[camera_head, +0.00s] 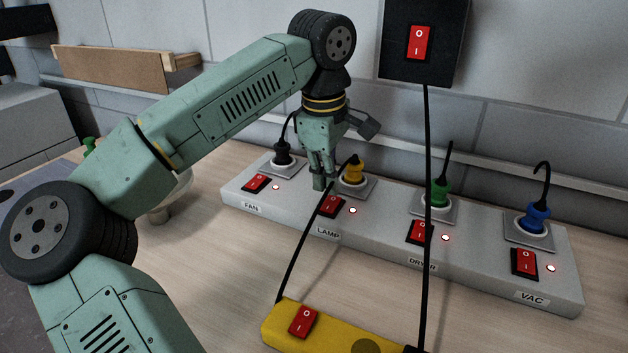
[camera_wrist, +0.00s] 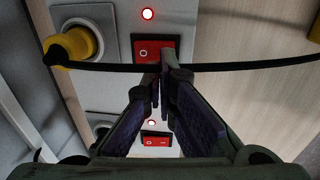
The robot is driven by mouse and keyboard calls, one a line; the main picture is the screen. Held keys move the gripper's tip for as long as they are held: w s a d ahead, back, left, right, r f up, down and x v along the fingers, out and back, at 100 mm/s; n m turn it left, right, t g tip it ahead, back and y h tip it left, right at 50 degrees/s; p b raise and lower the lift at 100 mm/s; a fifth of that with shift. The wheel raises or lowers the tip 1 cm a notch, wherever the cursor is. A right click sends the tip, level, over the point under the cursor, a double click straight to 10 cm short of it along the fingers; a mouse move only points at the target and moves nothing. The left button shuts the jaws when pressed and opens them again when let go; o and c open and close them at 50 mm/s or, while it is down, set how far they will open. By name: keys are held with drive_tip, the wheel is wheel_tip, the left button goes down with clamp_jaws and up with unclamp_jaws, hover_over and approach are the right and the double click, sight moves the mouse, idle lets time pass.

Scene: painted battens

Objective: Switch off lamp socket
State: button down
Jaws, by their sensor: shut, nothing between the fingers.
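The grey power strip (camera_head: 390,245) lies on the table with several labelled sockets. The LAMP socket (camera_head: 352,183) holds a yellow plug, also in the wrist view (camera_wrist: 76,44). Its red rocker switch (camera_head: 333,207) sits in front of it, and the small light (camera_head: 352,211) beside the switch glows. My gripper (camera_head: 322,186) is shut and empty, pointing down just above the lamp switch. In the wrist view my fingertips (camera_wrist: 164,72) overlap the lower edge of the lamp switch (camera_wrist: 147,50); I cannot tell whether they touch it. A black cord (camera_wrist: 235,67) runs across the view past the fingertips.
The FAN switch (camera_head: 255,183), DRYER switch (camera_head: 419,232) and VAC switch (camera_head: 524,263) are on the same strip, their lights glowing. A yellow box with a red switch (camera_head: 303,322) lies in front. A black switch box (camera_head: 423,60) hangs above; its cord passes before the strip.

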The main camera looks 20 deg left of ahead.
drive_tip(key=shift+s+a+r+b, duration=0.1)
drive_tip(key=shift+a+r+b, duration=0.1)
drive_tip(key=shift+r+b, duration=0.3)
drive_tip(key=shift+a+r+b, duration=0.15)
drive_tip(key=shift+r+b, duration=0.1)
drive_tip(key=shift+r, duration=0.45)
wheel_tip(320, 180, up, 8)
drive_tip(key=shift+s+d, duration=0.2)
drive_tip(key=shift+s, duration=0.25)
